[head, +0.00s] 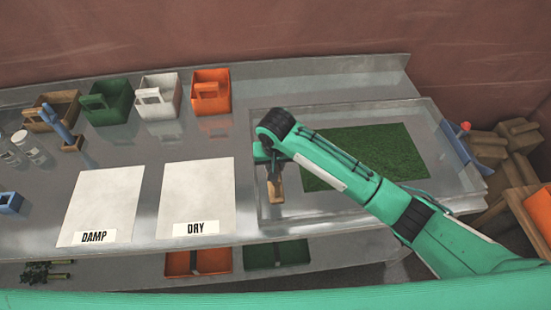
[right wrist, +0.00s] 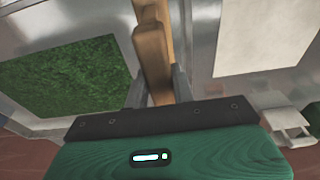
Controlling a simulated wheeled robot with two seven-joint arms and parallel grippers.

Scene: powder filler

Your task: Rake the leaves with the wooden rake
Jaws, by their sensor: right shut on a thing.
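The wooden rake (head: 277,190) is in my right gripper (head: 268,165), over the left end of a clear shallow tray (head: 330,205). In the right wrist view the rake (right wrist: 152,55) passes between the two grey fingers of the gripper (right wrist: 157,88), which are shut on it. Its far end is cut off there, and my arm hides part of it in the head view. My left gripper is not in view.
Two white sheets, DAMP (head: 103,200) and DRY (head: 197,190), lie left of the tray. Brown, green (head: 107,102), white (head: 160,97) and orange (head: 210,92) caddies stand along the back. A blue-handled tool (head: 62,128) stands at left. Wooden crates (head: 490,150) are at right.

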